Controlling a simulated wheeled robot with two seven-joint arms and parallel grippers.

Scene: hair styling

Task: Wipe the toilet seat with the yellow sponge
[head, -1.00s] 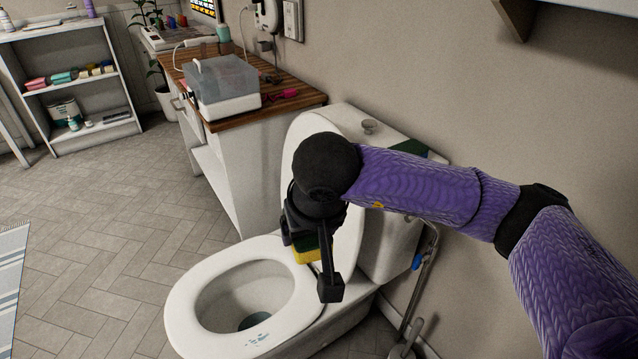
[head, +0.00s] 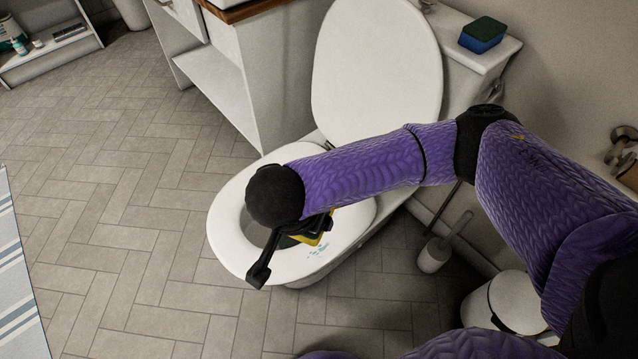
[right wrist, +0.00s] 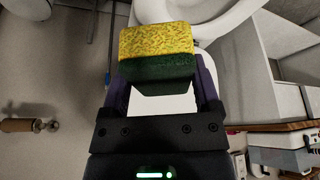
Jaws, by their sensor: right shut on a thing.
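The white toilet seat (head: 224,225) is down, with the lid (head: 378,60) raised behind it. Several small blue-green marks (head: 317,250) lie on the seat's right front part. My right gripper (head: 292,246) is over the bowl and the seat's front, shut on the yellow sponge (head: 320,231). In the right wrist view the sponge (right wrist: 157,42) shows a yellow face and a dark green scouring layer, between the fingers of the gripper (right wrist: 160,92). The sponge is close to the marks; I cannot tell whether it touches the seat. My left gripper is not in view.
A blue sponge with a green top (head: 483,34) lies on the toilet tank (head: 458,20). A toilet brush (head: 436,254) and a white bin (head: 510,303) stand right of the toilet. A white cabinet (head: 235,75) is behind left.

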